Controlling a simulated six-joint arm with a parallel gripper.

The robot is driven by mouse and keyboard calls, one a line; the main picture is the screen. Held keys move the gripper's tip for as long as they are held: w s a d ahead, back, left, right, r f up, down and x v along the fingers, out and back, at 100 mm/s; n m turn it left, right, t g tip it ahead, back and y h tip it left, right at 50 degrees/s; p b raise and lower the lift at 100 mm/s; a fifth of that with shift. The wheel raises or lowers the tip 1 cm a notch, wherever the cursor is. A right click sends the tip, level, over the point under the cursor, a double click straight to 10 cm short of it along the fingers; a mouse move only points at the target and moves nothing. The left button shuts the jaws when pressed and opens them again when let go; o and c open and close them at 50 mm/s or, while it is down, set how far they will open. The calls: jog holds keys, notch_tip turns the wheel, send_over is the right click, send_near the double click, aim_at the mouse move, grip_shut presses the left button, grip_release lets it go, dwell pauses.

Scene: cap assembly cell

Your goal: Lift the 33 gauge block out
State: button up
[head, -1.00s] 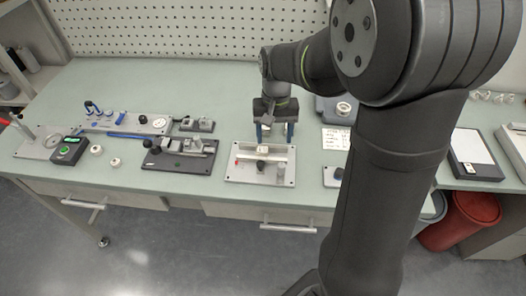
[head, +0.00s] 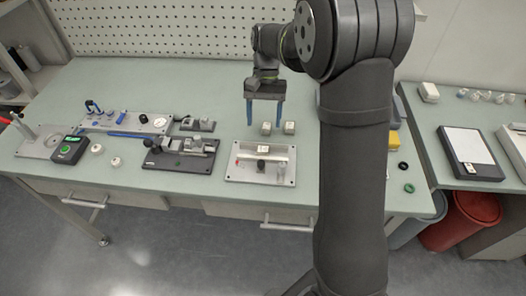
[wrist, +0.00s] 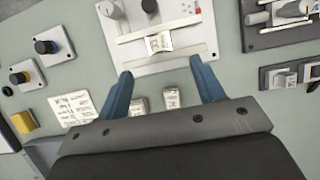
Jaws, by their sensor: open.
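A small pale block with dark marks (head: 263,149) sits in the light grey fixture plate (head: 235,177); it also shows in the wrist view (wrist: 159,42). Two more pale blocks stand on the bench behind the plate, a left one (head: 266,128) and a right one (head: 290,127). In the wrist view they lie between my fingers, one left (wrist: 140,107) and one right (wrist: 171,98). I cannot read which block is the 33. My gripper (head: 264,126) is open and empty, its blue fingers pointing down above the bench, behind the fixture plate.
A dark fixture plate (head: 168,162) with clamps stands left of the light plate. A printed card (wrist: 75,107) and a yellow block (wrist: 23,122) lie to the left in the wrist view. My arm hides part of the bench's right side.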

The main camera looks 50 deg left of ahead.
aim_at(263, 148)
jog(key=x, duration=0.9)
jog(key=shift+d+f, duration=0.1)
jog(key=shift+c, duration=0.2)
grip_shut()
